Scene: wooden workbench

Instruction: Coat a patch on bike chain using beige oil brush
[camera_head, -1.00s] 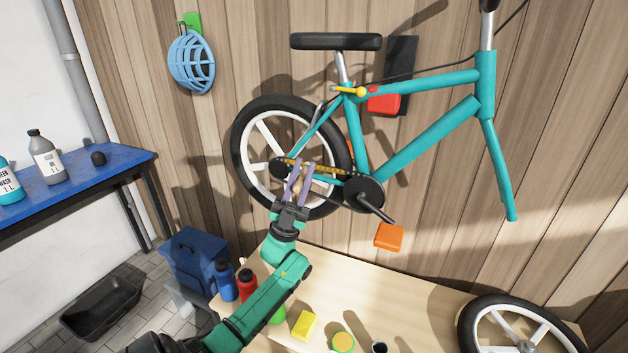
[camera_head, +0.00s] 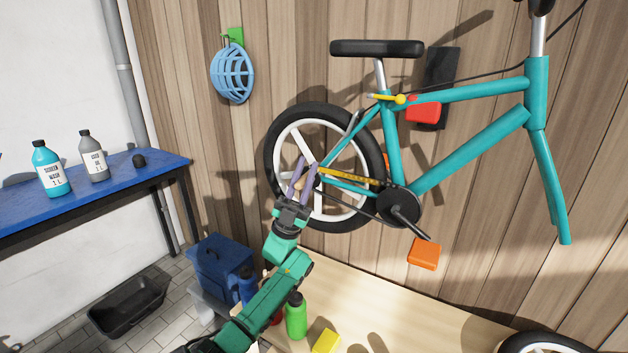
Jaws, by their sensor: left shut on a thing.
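The teal bike hangs in front of the plank wall. Its chain (camera_head: 352,177) runs from the rear wheel's hub to the dark front chainring (camera_head: 399,205), and its upper run looks yellowish. My left gripper (camera_head: 304,172) is in front of the rear wheel (camera_head: 279,160), at the hub end of the chain. Its purple fingers are shut on the beige oil brush, which is mostly hidden between them. I cannot tell whether the brush touches the chain. My right gripper is not in view.
An orange pedal (camera_head: 424,253) hangs low right of the chainring. A green bottle (camera_head: 296,316) and a yellow block (camera_head: 325,342) stand on the wooden workbench (camera_head: 400,300). A loose wheel (camera_head: 545,342) lies at bottom right. The bench middle is clear.

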